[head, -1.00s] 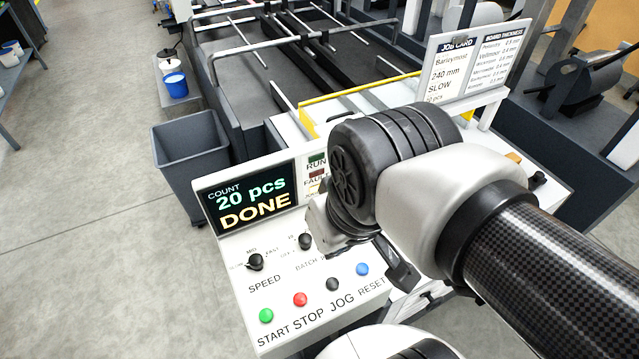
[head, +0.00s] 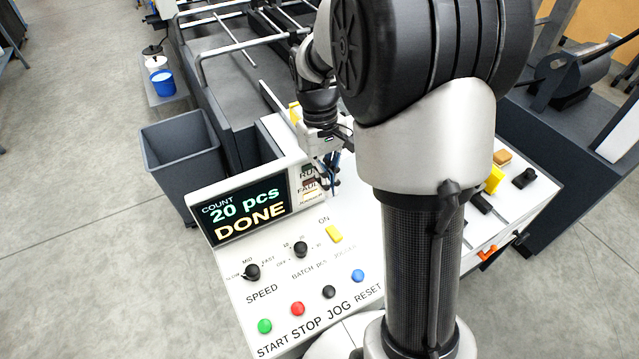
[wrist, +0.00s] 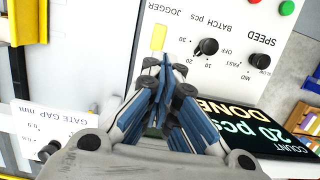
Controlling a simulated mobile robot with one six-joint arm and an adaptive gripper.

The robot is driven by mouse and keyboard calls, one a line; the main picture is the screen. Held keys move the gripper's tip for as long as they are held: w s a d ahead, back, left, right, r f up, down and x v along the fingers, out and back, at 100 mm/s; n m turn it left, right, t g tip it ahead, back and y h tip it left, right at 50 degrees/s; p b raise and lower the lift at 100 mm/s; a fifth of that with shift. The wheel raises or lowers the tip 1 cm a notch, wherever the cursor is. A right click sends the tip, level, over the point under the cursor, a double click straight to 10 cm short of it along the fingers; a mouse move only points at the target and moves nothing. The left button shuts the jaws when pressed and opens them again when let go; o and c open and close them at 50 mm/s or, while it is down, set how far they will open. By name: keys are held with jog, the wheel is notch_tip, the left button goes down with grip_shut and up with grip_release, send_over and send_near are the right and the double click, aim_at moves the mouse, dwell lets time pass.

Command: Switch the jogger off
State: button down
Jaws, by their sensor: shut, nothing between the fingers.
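The jogger switch is a yellow rocker (head: 334,234) on the white control panel (head: 225,278), with ON printed above it and the JOGGER label partly legible below. It also shows in the wrist view as a yellow rocker (wrist: 159,37) beside the JOGGER label. My gripper (head: 333,190) is shut and empty, pointing down in front of the display's right end. In the wrist view its blue-grey fingertips (wrist: 165,62) lie close to the rocker in the picture, apparently above the panel and not touching it.
The display (head: 245,213) reads 20 pcs DONE. The batch knob (head: 301,249) and speed knob (head: 252,271) are left of the rocker. Green (head: 265,326), red (head: 298,308), black (head: 329,292) and blue (head: 358,275) buttons line the front edge. A grey bin (head: 185,155) stands left.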

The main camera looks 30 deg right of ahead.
aim_at(337, 240)
jog(key=f+b, duration=0.1)
jog(key=f, duration=0.3)
jog(key=s+f+b, duration=0.1)
jog(key=f, duration=0.3)
jog(key=s+f+b, duration=0.1)
jog(key=f+b, duration=0.1)
jog(key=f, duration=0.3)
jog(key=shift+s, duration=0.25)
jog(key=shift+s+f+t+b, duration=0.35)
jog(key=shift+f+t+b, duration=0.1)
jog(key=shift+t+b, duration=0.45)
jog(key=shift+s+t+b, duration=0.4)
jog(key=shift+t+b, duration=0.2)
jog(key=shift+b, duration=0.15)
jog(key=shift+s, duration=0.35)
jog(key=shift+s+r+p, duration=0.1)
jog(key=shift+s+p, duration=0.2)
jog(key=shift+s, duration=0.3)
notch_tip(337, 240, up, 14)
jog(key=p, duration=0.6)
jog(key=shift+s+p, duration=0.3)
